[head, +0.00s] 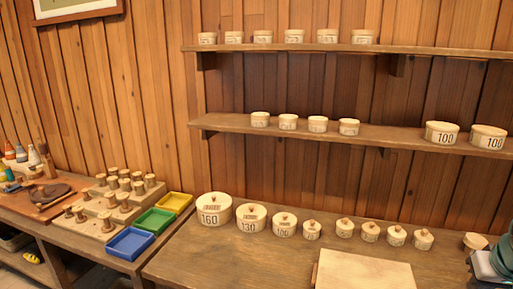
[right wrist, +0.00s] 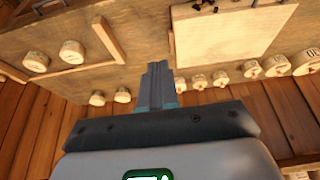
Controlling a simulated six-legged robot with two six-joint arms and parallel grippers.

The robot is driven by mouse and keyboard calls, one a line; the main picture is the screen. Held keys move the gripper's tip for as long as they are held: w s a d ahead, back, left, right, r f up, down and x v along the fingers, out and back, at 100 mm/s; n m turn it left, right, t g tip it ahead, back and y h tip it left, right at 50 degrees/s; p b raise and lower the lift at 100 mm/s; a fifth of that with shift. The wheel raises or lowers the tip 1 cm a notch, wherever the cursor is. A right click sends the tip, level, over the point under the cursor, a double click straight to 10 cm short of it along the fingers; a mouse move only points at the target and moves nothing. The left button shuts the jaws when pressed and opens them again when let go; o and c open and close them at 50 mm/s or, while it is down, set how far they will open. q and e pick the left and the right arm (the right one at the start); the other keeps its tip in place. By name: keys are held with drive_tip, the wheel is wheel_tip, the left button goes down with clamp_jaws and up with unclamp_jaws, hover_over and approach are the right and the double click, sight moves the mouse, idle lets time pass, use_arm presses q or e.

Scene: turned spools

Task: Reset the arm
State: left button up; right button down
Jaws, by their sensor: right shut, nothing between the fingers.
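My right gripper (right wrist: 157,68) shows in the right wrist view with its two grey fingers together and nothing between them. It is in the air over the wooden bench, near a pale board (right wrist: 228,36). In the head view only part of my right arm (head: 497,262) shows at the lower right edge, beside a round pot (head: 475,241); its fingertips cannot be made out there. My left gripper is in neither view.
A row of lidded round boxes (head: 214,208) stands along the back of the bench (head: 215,262). The pale board (head: 365,271) lies in front. Blue (head: 130,243), green (head: 154,221) and yellow (head: 175,202) trays stand left, by spools. Wall shelves (head: 300,129) hold more pots.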

drive_tip(key=a+f+n+g+y, duration=0.1)
drive_tip(key=a+f+y, duration=0.1)
drive_tip(key=a+f, duration=0.95)
drive_tip(key=a+f+n+y, duration=0.1)
drive_tip(key=a+f+y, duration=0.1)
drive_tip(key=a+f, duration=0.9)
drive_tip(key=s+a+f+g, duration=0.1)
drive_tip(key=s+a+f, duration=0.5)
drive_tip(key=s+f, duration=0.2)
drive_tip(key=s+a+f+g+y, duration=0.1)
drive_tip(key=s+a+f+g, duration=0.1)
drive_tip(key=s+a+f, duration=0.4)
drive_tip(key=s+f, duration=0.2)
drive_tip(key=s, duration=0.3)
drive_tip(key=shift+s, duration=0.25)
